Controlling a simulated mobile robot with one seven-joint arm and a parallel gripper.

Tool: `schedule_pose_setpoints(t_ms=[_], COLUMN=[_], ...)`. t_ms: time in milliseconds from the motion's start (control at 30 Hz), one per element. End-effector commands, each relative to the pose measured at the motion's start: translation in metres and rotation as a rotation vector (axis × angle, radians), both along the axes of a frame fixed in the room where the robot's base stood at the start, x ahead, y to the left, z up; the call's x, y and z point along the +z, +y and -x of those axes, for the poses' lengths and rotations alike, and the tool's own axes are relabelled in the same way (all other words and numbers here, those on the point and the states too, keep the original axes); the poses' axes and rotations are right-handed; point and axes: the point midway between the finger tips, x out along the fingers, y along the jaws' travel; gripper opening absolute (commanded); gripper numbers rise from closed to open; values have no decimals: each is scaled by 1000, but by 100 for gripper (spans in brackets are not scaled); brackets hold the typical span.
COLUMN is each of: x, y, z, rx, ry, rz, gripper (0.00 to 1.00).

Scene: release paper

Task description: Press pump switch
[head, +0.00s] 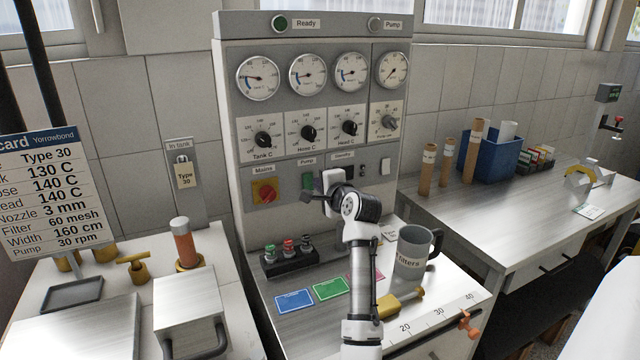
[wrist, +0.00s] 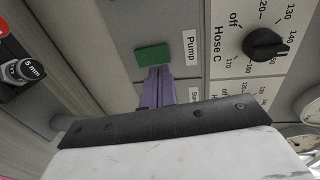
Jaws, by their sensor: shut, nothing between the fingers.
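The pump switch is a green rectangular button (head: 307,181) on the upright control panel (head: 236,150), under a "Pump" label. It also shows in the wrist view (wrist: 153,55), beside the "Pump" label. My gripper (head: 307,197) is at the panel, just below the green button in the head view. In the wrist view its two purple fingers (wrist: 156,72) are together and empty, with their tips by the button's edge. I cannot tell whether they touch it. The "Pump" lamp (head: 375,24) at the top right is grey; the "Ready" lamp (head: 281,23) is green.
A red mains knob (head: 264,191) is left of the button; several dials are above. A side table (head: 470,215) stands at right.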

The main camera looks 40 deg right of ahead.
Motion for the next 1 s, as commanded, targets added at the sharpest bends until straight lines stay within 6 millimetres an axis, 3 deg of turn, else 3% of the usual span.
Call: schedule_pose_setpoints(t_ms=[300,500,1000], x=[25,38,42], y=[15,20,22], z=[59,82,88], rx=[0,1,1], ry=[-3,-1,0], rz=[3,0,0], gripper=[0,0,0])
